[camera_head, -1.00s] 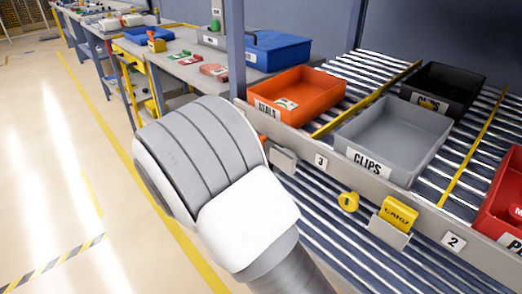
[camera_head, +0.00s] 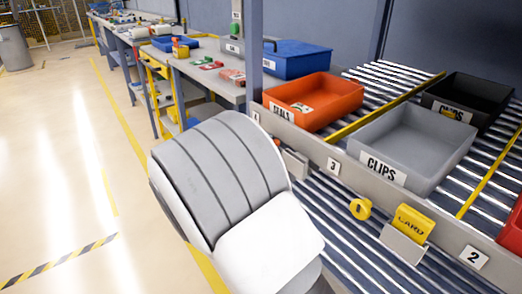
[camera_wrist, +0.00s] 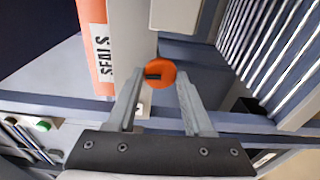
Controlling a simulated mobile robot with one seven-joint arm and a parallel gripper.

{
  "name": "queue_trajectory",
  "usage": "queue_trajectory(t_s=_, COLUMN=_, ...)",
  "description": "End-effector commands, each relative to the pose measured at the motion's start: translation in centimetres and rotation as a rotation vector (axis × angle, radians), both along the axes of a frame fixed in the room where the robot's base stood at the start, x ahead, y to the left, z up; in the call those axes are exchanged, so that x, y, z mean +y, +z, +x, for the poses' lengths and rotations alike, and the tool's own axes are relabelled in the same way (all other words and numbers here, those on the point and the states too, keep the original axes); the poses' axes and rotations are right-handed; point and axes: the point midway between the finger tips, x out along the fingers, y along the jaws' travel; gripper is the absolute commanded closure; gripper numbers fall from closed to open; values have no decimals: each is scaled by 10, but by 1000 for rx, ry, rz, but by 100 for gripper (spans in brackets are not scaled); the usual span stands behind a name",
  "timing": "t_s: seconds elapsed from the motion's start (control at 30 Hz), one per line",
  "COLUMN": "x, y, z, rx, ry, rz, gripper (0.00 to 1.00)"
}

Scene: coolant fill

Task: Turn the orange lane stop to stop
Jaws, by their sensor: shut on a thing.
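The orange lane stop (camera_wrist: 162,72) is a round knob on the grey rail in the wrist view. A short dark mark on its face lies roughly level and points left. My gripper (camera_wrist: 160,82) is shut on the knob, one finger on each side of it. In the head view my arm hides the gripper and most of the knob; a small orange patch (camera_head: 277,141) shows at the arm's edge.
Along the rail are a yellow knob (camera_head: 361,208) and a yellow card in a holder (camera_head: 412,223). Behind the rail, an orange SEALS bin (camera_head: 315,100), a grey CLIPS bin (camera_head: 415,150) and a black bin (camera_head: 466,98) sit on rollers. A post (camera_head: 253,52) stands close by.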

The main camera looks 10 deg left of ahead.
Motion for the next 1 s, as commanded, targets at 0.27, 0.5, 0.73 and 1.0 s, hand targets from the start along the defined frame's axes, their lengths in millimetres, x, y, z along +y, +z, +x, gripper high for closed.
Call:
queue_trajectory(t_s=0.27, x=-1, y=-2, z=0, rx=-22, ry=2, rz=31, gripper=100)
queue_trajectory(t_s=0.5, x=-1, y=-2, z=0, rx=-23, ry=2, rz=32, gripper=100)
queue_trajectory(t_s=0.73, x=-1, y=-2, z=0, rx=-24, ry=3, rz=32, gripper=27)
queue_trajectory(t_s=1.0, x=-1, y=-1, z=0, rx=-25, ry=3, rz=31, gripper=19)
